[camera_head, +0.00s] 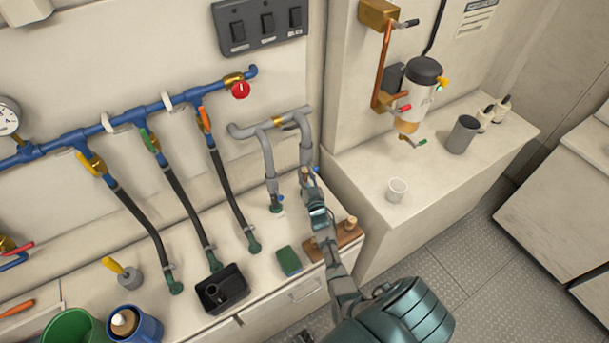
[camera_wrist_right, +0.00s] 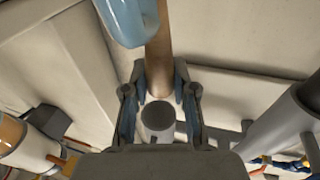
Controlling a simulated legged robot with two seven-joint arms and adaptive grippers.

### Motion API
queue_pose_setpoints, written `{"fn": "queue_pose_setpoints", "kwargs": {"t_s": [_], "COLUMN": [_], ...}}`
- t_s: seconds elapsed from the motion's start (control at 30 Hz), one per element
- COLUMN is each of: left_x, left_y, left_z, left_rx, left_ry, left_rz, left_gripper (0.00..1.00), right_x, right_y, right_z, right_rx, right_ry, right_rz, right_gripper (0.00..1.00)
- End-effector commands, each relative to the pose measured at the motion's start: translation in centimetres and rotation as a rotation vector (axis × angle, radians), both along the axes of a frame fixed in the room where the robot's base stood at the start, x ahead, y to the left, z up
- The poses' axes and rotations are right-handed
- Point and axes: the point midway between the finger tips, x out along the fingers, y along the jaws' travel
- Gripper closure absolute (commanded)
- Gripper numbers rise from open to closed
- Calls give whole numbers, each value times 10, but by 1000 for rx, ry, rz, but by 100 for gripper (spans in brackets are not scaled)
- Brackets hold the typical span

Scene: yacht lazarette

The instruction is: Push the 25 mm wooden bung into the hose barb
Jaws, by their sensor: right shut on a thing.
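My right gripper (camera_head: 309,178) is raised over the bench, just below the right-hand grey downpipe (camera_head: 305,150). In the right wrist view my right gripper (camera_wrist_right: 160,100) is shut on a brown wooden piece, which I take to be the bung (camera_wrist_right: 159,70). A short grey tube with a dark round end (camera_wrist_right: 158,118) shows between and beyond the fingers. It looks like the hose barb, close to the bung, but I cannot tell whether they touch. In the head view the gripper hides most of this.
A brown wooden block (camera_head: 322,251) with pegs stands on the bench beside a green sponge (camera_head: 288,261) and a black tray (camera_head: 222,290). Another grey downpipe (camera_head: 270,165) is close on the left. A white cup (camera_head: 397,190) stands on the right-hand counter.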

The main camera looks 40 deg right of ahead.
Motion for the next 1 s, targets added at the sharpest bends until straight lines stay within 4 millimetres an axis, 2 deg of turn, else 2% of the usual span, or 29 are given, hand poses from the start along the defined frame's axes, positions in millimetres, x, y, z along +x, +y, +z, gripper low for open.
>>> {"fn": "queue_pose_setpoints", "kwargs": {"t_s": [0.27,0.4,0.87,0.9,1.0], "left_x": [0,-1,-1,-1,-1], "left_y": [1,1,0,0,0], "left_z": [-6,-9,-16,-16,-16], "left_rx": [-2,-2,-1,-1,-1], "left_ry": [0,1,3,3,3], "left_rz": [-1,-1,-1,-1,-2], "left_gripper": [35,35,35,35,35], "right_x": [0,0,0,0,0], "right_y": [3,4,4,4,4], "right_z": [-6,-9,-22,-21,-21], "right_rx": [-2,0,5,5,5], "right_ry": [1,1,5,5,6], "right_rz": [1,2,3,3,3], "right_gripper": [92,100,100,65,43]}}
